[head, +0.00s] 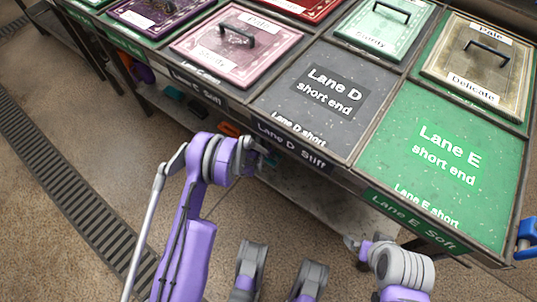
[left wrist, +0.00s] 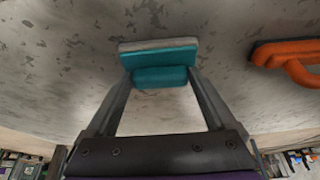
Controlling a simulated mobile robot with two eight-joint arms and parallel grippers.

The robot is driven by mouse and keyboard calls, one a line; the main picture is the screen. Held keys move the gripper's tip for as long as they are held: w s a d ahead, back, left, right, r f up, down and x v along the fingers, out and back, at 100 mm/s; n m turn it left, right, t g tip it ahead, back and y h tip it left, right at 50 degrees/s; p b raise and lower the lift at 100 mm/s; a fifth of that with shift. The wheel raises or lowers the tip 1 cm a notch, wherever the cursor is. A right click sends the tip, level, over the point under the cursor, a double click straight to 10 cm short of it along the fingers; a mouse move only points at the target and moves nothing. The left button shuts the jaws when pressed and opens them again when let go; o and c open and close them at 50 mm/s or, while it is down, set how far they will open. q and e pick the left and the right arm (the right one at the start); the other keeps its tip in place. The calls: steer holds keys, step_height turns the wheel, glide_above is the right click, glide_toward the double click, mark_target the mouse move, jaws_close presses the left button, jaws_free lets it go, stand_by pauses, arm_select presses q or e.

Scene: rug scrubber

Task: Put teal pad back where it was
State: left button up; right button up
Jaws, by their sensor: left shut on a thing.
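The teal pad (left wrist: 160,63) has a teal grip block and a pale grey layer along its far edge. In the left wrist view my left gripper (left wrist: 161,78) is shut on its grip block, with a finger at each side. The pad is close to a mottled grey surface; I cannot tell whether it touches. In the head view my left gripper (head: 268,159) is at the table's front edge below the Lane D Stiff label, and the pad is mostly hidden. My right gripper (head: 352,242) is small and low at the right; its jaws are unclear.
An orange-handled tool (left wrist: 290,58) lies right of the pad on the grey surface (left wrist: 60,60). The tabletop has a bare grey Lane D panel (head: 318,95), a bare green Lane E panel (head: 440,160) and several handled rug panels, including a pink one (head: 236,45). A lower shelf (head: 330,200) runs underneath.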

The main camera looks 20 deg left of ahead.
arm_select(q)
steer(key=shift+f, duration=0.2)
steer(key=o, duration=1.3)
steer(key=p+v, duration=0.3)
steer(key=v, duration=0.9)
steer(key=shift+w+r, duration=0.1)
steer(key=shift+r, duration=0.1)
